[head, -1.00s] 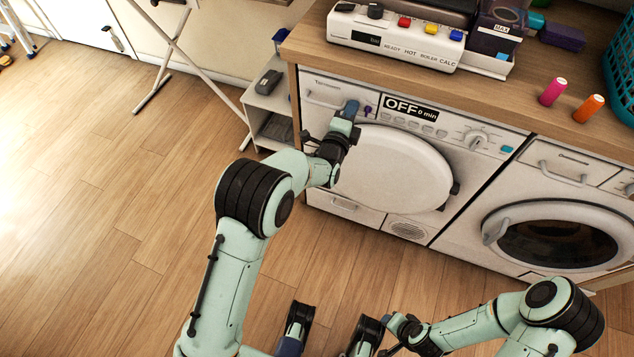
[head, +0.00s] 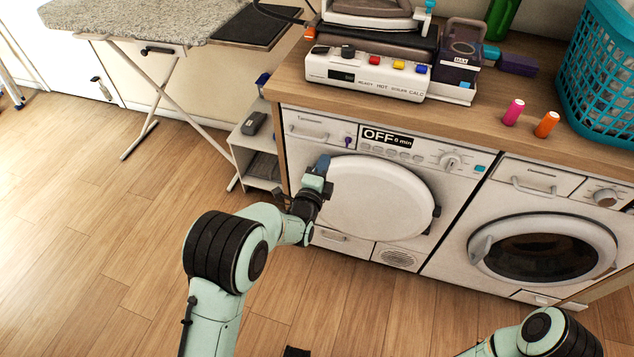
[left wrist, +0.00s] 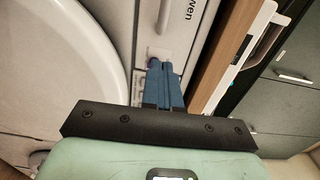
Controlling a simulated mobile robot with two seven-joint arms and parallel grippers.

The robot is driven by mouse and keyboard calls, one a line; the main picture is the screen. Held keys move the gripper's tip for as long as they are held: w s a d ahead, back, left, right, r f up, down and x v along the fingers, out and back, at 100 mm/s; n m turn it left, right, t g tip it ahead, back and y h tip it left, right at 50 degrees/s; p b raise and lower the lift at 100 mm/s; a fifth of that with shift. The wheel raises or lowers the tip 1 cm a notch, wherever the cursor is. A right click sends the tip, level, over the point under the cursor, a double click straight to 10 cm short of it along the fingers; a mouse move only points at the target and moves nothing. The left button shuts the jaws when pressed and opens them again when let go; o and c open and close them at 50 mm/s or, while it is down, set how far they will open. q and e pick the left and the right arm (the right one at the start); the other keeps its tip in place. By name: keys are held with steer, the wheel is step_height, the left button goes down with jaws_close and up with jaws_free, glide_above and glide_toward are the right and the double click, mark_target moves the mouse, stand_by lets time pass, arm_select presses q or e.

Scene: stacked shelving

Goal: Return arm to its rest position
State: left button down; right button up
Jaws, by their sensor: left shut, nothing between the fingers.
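My left gripper (head: 323,164) is in front of the left washing machine (head: 300,124), beside the upper left edge of its round white door (head: 375,198). Its blue fingers are together and empty; they also show in the left wrist view (left wrist: 163,80), pointing along the machine's front. I cannot tell whether they touch the machine. The round door looks closed, and the display (head: 388,137) reads OFF, 0 min. My right arm (head: 535,335) shows only in part at the bottom right of the head view; its gripper is out of view.
A wooden worktop (head: 470,120) above the machines carries a steam station (head: 370,77), pink (head: 513,112) and orange (head: 546,125) bottles, and a teal basket (head: 600,130). A second machine (head: 530,180) stands right. An ironing board (head: 170,22) is at the back left. The left floor is open.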

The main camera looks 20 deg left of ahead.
arm_select(q)
steer(key=s, duration=0.5)
steer(key=s+a+f+n+g, duration=0.2)
steer(key=s+f+n+g, duration=0.5)
steer(key=s+f, duration=0.6)
steer(key=s+a+f+n+g, duration=0.2)
steer(key=s+f+n+g, duration=0.5)
steer(key=f, duration=0.9)
steer(key=s+d+f+n+g+h+p, duration=0.1)
steer(key=s+d+f+n, duration=0.1)
steer(key=s+n, duration=0.45)
steer(key=s+d+f+n+g+h+p, duration=0.1)
steer(key=s+d+n+g, duration=0.15)
steer(key=s, duration=0.65)
steer(key=s+d+r+g+h+p, duration=0.1)
steer(key=s+r+p, duration=0.3)
steer(key=r+p, duration=1.2)
steer(key=shift+s+d+m, duration=0.2)
steer(key=shift+d+m, duration=0.1)
steer(key=shift+d, duration=0.05)
arm_select(e)
steer(key=s+a+r+g, duration=0.1)
steer(key=s+r, duration=0.2)
steer(key=r, duration=0.6)
steer(key=s+a+r+g+y, duration=0.1)
steer(key=s+a+r+g, duration=0.1)
steer(key=r, duration=0.7)
steer(key=shift+s+a+n, duration=0.15)
steer(key=shift+s+n, duration=0.15)
steer(key=shift+s, duration=0.4)
